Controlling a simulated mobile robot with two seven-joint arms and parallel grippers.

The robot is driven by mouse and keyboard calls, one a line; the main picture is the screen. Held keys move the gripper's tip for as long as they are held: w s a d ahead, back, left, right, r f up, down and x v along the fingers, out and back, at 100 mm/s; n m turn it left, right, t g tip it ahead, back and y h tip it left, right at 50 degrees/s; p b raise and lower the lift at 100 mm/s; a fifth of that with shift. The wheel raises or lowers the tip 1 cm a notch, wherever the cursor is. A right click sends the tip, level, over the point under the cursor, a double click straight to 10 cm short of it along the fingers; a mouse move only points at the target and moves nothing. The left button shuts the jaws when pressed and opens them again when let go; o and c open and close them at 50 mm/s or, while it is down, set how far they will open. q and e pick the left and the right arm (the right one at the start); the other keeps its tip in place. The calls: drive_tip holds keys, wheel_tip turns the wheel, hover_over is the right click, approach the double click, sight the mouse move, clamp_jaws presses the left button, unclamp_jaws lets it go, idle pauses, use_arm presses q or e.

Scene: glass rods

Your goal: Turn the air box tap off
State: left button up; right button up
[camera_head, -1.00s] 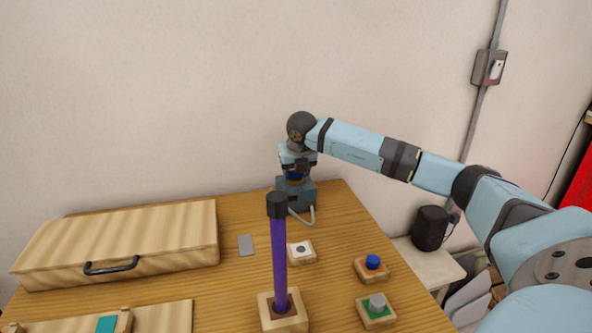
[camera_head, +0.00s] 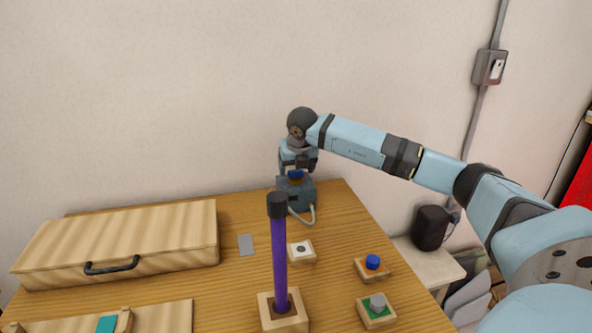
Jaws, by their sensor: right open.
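The air box (camera_head: 304,193) is a small grey-blue box at the back right of the wooden table, with a pale hose (camera_head: 309,217) curving from its front. A blue tap (camera_head: 296,174) shows on top of it. My right gripper (camera_head: 296,167) points down from above, just over the tap. It is open, and the tap shows just below its dark fingers; I cannot tell whether they touch it. My left gripper is not in view.
A purple rod (camera_head: 279,255) with a black cap stands upright in a wooden block (camera_head: 268,319) in front. Small wooden blocks with a blue button (camera_head: 372,262) and a grey button (camera_head: 377,303) sit at right. A closed wooden case (camera_head: 120,240) is at left.

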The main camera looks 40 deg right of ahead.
drive_tip(key=v, duration=1.2)
drive_tip(key=shift+s+r+p, duration=0.15)
drive_tip(key=shift+r+p, duration=0.1)
drive_tip(key=shift+p, duration=0.2)
drive_tip(key=shift+s+a+f, duration=0.1)
